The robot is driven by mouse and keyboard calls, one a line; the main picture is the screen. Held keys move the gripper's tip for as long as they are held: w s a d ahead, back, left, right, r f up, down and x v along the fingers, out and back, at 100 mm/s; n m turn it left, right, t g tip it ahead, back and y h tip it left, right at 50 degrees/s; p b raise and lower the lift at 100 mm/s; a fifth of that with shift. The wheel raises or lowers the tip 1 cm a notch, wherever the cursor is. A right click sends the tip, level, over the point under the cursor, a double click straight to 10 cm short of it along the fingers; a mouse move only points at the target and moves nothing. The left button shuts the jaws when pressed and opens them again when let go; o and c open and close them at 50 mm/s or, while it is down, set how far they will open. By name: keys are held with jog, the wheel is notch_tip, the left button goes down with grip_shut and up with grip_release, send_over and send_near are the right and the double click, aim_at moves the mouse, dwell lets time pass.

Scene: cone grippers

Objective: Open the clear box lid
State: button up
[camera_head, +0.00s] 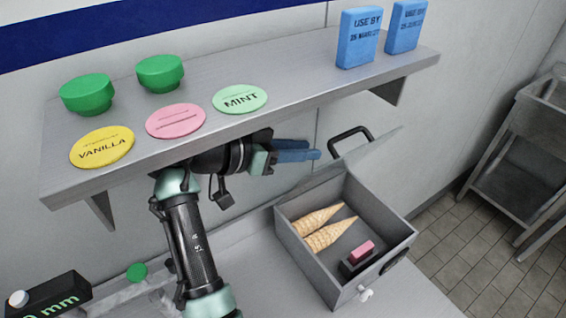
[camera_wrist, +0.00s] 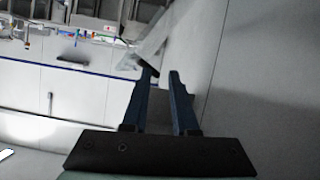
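The grey box (camera_head: 352,278) stands on the counter, with its inside in plain view from above. Its clear lid (camera_head: 372,152) is raised and tilted up at the back of the box; its see-through edges are hard to make out. A black handle (camera_head: 350,136) shows at the lid's upper left. My gripper (camera_head: 314,149) is left of the handle, apart from it, with blue fingers pointing right. In the wrist view the fingers (camera_wrist: 162,76) are apart with nothing between them. A pale translucent strip (camera_wrist: 152,46) shows beyond the fingertips; I cannot tell if it is the lid.
Two cones (camera_head: 330,234) and a pink block (camera_head: 362,250) lie in the box. A shelf (camera_head: 215,80) above my arm holds green tubs (camera_head: 160,73), flavour discs (camera_head: 240,99) and blue blocks (camera_head: 359,38). A black box (camera_head: 48,297) stands at lower left.

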jog(key=s+a, duration=0.2)
jog(key=a, duration=0.1)
jog(key=shift+s+a+b, duration=0.25)
jog(key=shift+s+b, duration=0.05)
jog(key=shift+b, duration=0.05)
jog(key=shift+r, duration=0.1)
